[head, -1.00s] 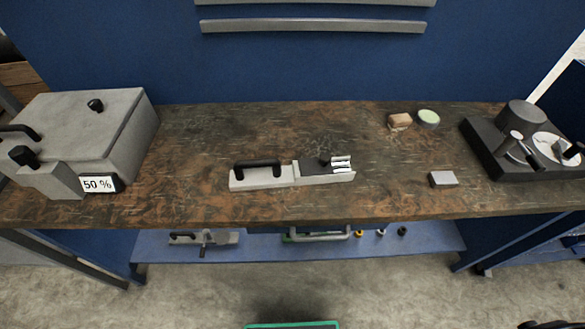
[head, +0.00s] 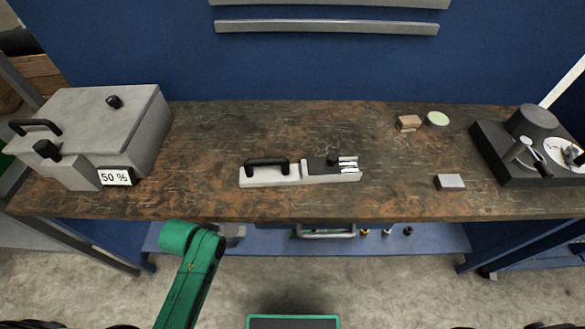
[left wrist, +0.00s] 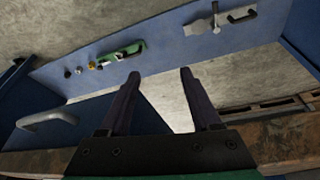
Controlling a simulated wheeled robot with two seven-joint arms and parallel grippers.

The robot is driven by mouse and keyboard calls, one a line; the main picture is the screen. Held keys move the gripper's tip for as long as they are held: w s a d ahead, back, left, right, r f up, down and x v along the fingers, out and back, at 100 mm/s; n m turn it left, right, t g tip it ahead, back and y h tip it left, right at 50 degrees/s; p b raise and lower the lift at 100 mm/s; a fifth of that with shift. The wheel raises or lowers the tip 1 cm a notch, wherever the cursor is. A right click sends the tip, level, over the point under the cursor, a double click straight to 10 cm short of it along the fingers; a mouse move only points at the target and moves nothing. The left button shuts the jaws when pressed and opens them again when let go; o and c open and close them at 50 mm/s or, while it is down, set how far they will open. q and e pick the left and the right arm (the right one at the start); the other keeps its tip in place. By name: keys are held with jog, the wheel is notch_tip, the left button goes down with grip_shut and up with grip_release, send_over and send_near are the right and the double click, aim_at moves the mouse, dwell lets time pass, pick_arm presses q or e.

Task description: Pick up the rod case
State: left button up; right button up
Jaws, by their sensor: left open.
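A long pale grey case (head: 271,177) with a black handle lies on the workbench, near the middle. Its right part is dark on top, with a black knob and several short white rods (head: 348,164); it looks like the rod case. My left gripper (left wrist: 160,75) shows in the left wrist view, with its two dark fingers apart and nothing between them. It points at the lower shelf and floor, below the bench edge. In the head view only my green left arm shows, in front of the bench, and its gripper is hidden. My right gripper is in neither view.
A grey box (head: 85,125) with a "50 %" display stands at the bench's left. A dark device (head: 500,160) stands at the right. A small light block (head: 449,182), a brown block (head: 408,123) and a round green-topped tin (head: 437,118) lie right of the case. Tools lie on the blue shelf (head: 270,243).

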pick_arm(q)
notch_tip(320, 180, up, 11)
jog(key=m+g+h, duration=0.1)
jog(key=m+h, duration=0.2)
jog(key=m, duration=1.1)
send_near(274, 159)
jog(key=p+x, duration=0.4)
jog(key=x, duration=0.4)
jog(key=shift+d+f, duration=0.1)
jog(key=shift+f, duration=0.15)
jog(key=shift+w+f, duration=0.15)
jog(key=shift+f, duration=0.05)
grip_shut()
jog(key=shift+r, duration=0.2)
